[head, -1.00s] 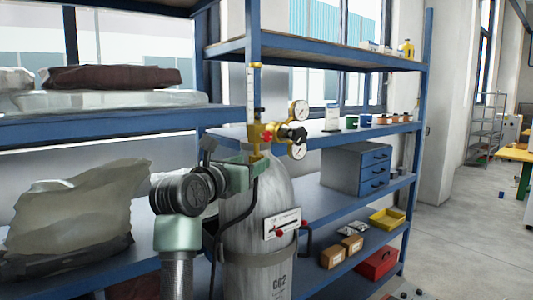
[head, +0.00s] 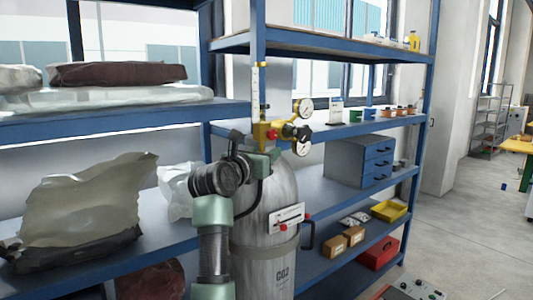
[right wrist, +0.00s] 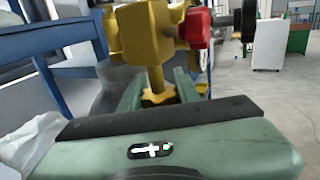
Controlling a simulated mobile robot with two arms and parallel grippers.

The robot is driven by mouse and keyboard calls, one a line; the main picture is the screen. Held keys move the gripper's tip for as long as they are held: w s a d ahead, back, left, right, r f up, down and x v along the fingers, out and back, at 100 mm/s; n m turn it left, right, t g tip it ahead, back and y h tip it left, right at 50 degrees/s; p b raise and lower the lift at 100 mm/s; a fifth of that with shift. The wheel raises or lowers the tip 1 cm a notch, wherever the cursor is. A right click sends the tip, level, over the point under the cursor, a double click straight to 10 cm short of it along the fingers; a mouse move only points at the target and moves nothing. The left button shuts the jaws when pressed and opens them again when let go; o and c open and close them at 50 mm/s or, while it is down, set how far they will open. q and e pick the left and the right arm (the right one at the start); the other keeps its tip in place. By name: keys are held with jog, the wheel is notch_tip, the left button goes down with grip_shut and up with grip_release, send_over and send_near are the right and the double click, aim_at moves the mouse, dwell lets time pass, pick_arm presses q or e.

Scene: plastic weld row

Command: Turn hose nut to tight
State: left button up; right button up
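The gas cylinder (head: 265,215) stands upright in front of the shelves, with a brass regulator (head: 264,132) and two gauges on top. The regulator's brass body (right wrist: 150,35) fills the top of the right wrist view. Below it is a brass nut with a lobed edge (right wrist: 158,97), which I take for the hose nut. My right gripper (head: 265,158) is just under the regulator. In the right wrist view its two green fingers (right wrist: 159,88) lie on either side of the nut, close against it, and appear shut on it. My left gripper is not in view.
A black hose (head: 247,207) hangs beside the cylinder. Blue shelves (head: 340,132) stand close behind, with a drawer box (head: 358,160) and yellow tray (head: 389,210). A plastic-wrapped bundle (head: 85,205) lies on the left shelf. The floor at right is mostly clear.

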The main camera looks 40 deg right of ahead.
grip_shut()
jog(key=shift+w+n+t+y, duration=0.2)
jog(key=shift+n+t+y, duration=0.4)
jog(key=shift+t, duration=0.4)
jog(key=o, duration=0.9)
grip_release()
jog(key=shift+c, duration=0.2)
jog(key=shift+a, duration=0.1)
jog(key=b+v, duration=0.3)
jog(key=v, duration=0.4)
jog(key=shift+s+a, duration=0.2)
jog(key=shift+a, duration=0.1)
jog(key=shift+f, duration=0.2)
